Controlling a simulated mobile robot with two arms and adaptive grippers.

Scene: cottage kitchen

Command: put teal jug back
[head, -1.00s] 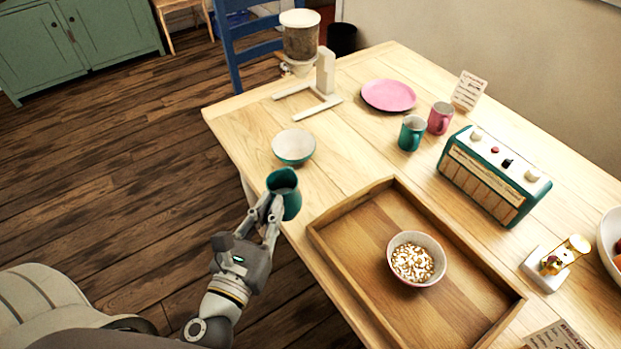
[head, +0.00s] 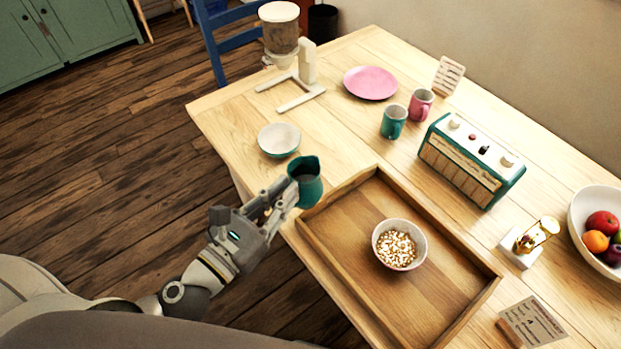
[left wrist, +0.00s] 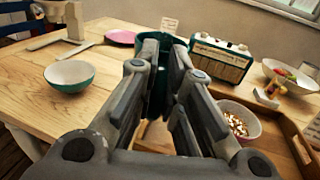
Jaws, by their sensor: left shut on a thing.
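The teal jug (head: 308,184) is upright at the table's near left edge, beside the corner of the wooden tray (head: 340,308). My left gripper (head: 290,192) is shut on the jug from its left side. In the left wrist view the jug (left wrist: 157,95) shows between and behind the fingers, which hide most of it. I cannot tell whether its base touches the table or tray. My right gripper is not in view.
A bowl of cereal (head: 399,245) stands in the tray. An empty teal bowl (head: 279,140) is left of the jug. Teal (head: 394,122) and pink (head: 421,104) mugs, a pink plate (head: 370,83) and a radio (head: 472,160) stand farther back. Bare table lies between bowl and mugs.

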